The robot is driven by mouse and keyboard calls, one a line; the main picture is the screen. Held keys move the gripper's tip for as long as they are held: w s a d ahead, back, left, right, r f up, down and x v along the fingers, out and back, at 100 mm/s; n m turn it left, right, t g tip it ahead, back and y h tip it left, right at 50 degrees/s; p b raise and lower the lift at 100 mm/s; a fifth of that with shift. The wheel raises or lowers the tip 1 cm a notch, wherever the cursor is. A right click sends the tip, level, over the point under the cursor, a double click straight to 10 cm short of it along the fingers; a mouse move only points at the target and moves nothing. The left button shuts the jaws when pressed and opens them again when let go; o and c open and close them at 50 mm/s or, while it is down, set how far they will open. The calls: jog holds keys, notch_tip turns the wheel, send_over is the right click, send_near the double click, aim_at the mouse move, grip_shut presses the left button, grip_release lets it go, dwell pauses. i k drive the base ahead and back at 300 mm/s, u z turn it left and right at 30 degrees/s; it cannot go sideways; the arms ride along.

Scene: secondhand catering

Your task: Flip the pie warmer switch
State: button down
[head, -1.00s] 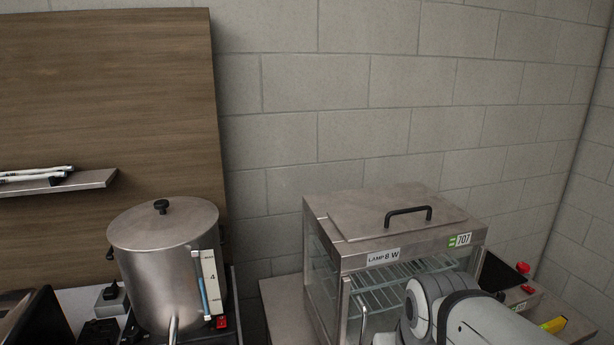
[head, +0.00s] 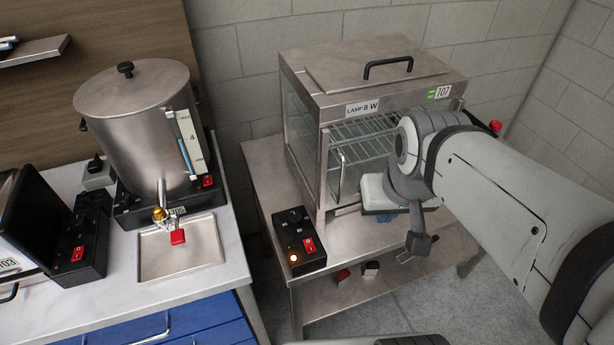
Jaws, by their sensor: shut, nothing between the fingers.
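The pie warmer (head: 378,105) is a steel and glass cabinet with wire shelves, labelled "LAMP 8 W" and "707". It stands on a steel table. At its front left corner a black control box (head: 291,224) carries a dark knob, a red rocker switch (head: 309,246) and a glowing orange lamp (head: 293,258). My arm hides part of the warmer's right front.
A steel urn (head: 146,130) with a tap stands left, above a drip tray (head: 180,262). Another black box with a red switch (head: 78,254) is at far left. A red button (head: 495,127) shows behind my arm. A gap separates the blue-drawer counter from the steel table.

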aim_at(310, 248)
jog(key=z, duration=0.75)
jog(key=k, duration=1.2)
jog(key=u, duration=0.7)
jog(key=i, duration=1)
jog(key=u, duration=0.05)
